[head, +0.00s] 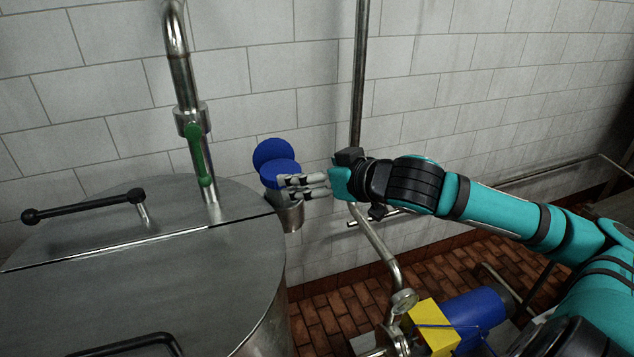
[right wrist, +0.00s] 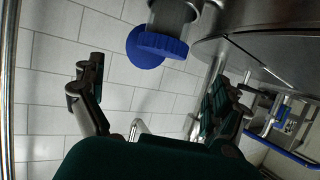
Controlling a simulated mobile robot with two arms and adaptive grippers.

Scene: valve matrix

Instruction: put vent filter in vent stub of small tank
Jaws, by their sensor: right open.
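A blue ridged round piece (head: 281,174), which looks like the vent filter, sits at the mouth of a short metal stub (head: 291,216) beside the small tank (head: 180,270). A second blue disc (head: 272,152) stands tilted just behind it; I cannot tell whether the two are joined. In the right wrist view the ridged blue piece (right wrist: 163,45) meets the metal stub (right wrist: 175,14), with the other disc (right wrist: 143,58) behind. My right gripper (head: 290,188) is open, its fingers next to the blue piece. In the wrist view its fingers (right wrist: 160,85) are wide apart with nothing between them. My left gripper is out of view.
A vertical pipe with a green-handled valve (head: 199,155) rises from the tank lid. A black lid handle (head: 85,206) lies at left. A thin wall pipe (head: 358,90) stands behind my right wrist. A blue and yellow pump (head: 470,315) is on the brick floor.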

